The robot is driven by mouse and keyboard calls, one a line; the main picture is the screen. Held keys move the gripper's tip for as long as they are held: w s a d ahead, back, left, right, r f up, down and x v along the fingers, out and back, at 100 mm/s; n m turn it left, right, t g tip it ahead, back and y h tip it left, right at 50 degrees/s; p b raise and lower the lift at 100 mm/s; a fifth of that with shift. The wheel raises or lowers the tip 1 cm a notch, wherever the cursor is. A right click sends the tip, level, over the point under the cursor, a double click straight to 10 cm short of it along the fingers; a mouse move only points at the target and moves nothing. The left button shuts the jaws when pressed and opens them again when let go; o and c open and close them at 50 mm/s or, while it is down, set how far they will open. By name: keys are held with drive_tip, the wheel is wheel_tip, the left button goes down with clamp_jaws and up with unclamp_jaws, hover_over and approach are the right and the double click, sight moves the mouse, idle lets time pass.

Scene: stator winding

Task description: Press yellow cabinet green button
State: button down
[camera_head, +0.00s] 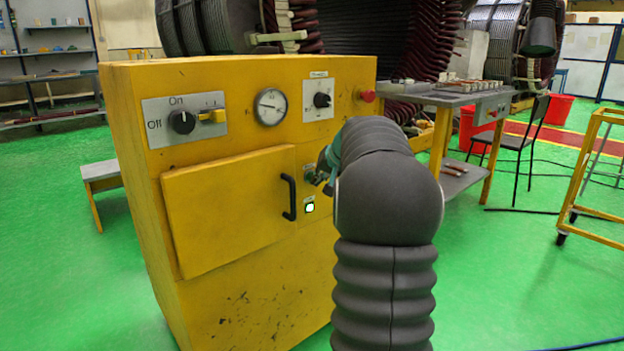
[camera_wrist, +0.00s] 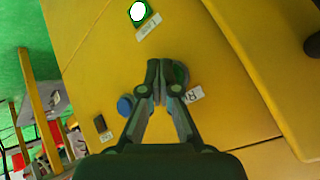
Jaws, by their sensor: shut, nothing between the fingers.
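The yellow cabinet (camera_head: 235,300) stands at the left in the head view. Its front face (camera_wrist: 90,70) fills most of the wrist view. My gripper (camera_head: 325,170) is close to this face, right of the door handle, partly hidden by my arm. In the wrist view my gripper (camera_wrist: 157,75) is shut and empty, its tips beside a round dark greenish button (camera_wrist: 182,73) that they partly hide. I cannot tell whether they touch it. A white-lit button in a green frame (camera_head: 310,207) sits below my gripper; it shows at the top of the wrist view (camera_wrist: 138,12).
A blue button (camera_wrist: 125,105) and a dark rectangular part (camera_wrist: 100,123) are on the same face. A black door handle (camera_head: 289,197) sticks out nearby. A red button (camera_head: 367,96) is at the upper right.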

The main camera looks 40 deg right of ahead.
drive_tip(key=shift+s+b, duration=0.3)
drive_tip(key=shift+s, duration=0.35)
drive_tip(key=shift+s, duration=0.1)
drive_tip(key=s+b, duration=0.2)
drive_tip(key=s, duration=0.2)
drive_tip(key=shift+s+d+b, duration=0.25)
drive_tip(key=shift+s+b, duration=0.15)
idle(0.6)
